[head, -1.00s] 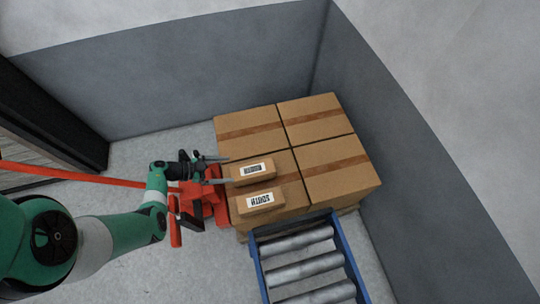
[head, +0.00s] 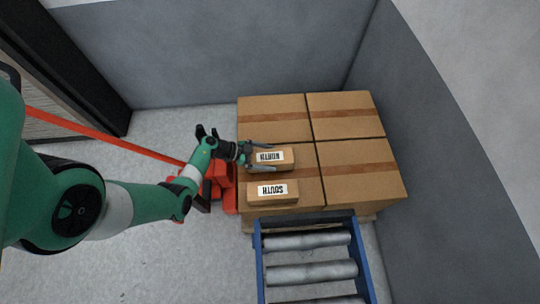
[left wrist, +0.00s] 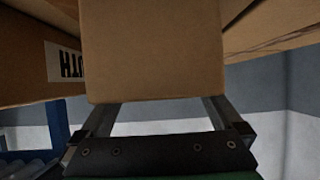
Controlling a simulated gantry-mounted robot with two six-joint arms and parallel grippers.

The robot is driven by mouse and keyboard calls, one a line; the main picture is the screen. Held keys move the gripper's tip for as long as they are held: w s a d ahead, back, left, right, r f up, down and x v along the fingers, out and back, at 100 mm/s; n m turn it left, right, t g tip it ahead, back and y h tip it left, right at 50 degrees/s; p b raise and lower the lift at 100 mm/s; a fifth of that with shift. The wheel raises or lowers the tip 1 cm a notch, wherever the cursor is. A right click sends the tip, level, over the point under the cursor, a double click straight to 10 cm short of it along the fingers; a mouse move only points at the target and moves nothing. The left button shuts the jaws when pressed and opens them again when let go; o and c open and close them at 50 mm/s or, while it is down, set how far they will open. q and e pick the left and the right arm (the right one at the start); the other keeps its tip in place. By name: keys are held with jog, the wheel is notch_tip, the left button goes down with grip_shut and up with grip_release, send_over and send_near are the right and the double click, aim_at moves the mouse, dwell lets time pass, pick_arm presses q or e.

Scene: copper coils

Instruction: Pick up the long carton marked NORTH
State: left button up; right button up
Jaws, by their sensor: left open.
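The long carton marked NORTH (head: 286,157) lies on the near-left large box of the stack, its white label facing up. In the left wrist view, the near end of the NORTH carton (left wrist: 150,50) fills the upper middle. My left gripper (head: 266,158) is open, with one finger along each long side of this carton. I cannot tell whether the fingers touch it. A similar carton marked SOUTH (head: 290,197) lies just below it in the head view. Part of the SOUTH carton (left wrist: 22,62) shows at the left of the left wrist view. My right gripper is not in view.
Several large taped boxes (head: 345,120) stand on a pallet. A blue-framed roller conveyor (head: 262,262) adjoins their near side. A red pallet jack (head: 217,180) is at the left. Grey walls (head: 240,50) close off the back and right. Some floor at the left is clear.

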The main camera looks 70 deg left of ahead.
aim_at(270, 158)
pick_arm(q)
jog(key=shift+w+d+f, duration=0.15)
jog(key=shift+w+f, duration=0.15)
jog(key=shift+w, duration=0.1)
jog(key=shift+r, duration=0.1)
jog(key=c, duration=1.5)
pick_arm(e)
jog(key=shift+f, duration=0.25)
pick_arm(q)
jog(key=shift+r, duration=0.15)
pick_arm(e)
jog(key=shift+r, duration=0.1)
pick_arm(q)
jog(key=r+p, duration=0.4)
jog(key=shift+s+d+r, duration=0.1)
jog(key=shift+d+r, duration=0.1)
jog(key=shift+r, duration=0.05)
jog(key=s+d+r+p, duration=0.2)
jog(key=d+r+p, duration=0.6)
jog(key=d+p, duration=0.3)
jog(key=shift+d+r+p, duration=0.25)
jog(key=shift+d+p, duration=0.1)
jog(key=shift+d, duration=0.8)
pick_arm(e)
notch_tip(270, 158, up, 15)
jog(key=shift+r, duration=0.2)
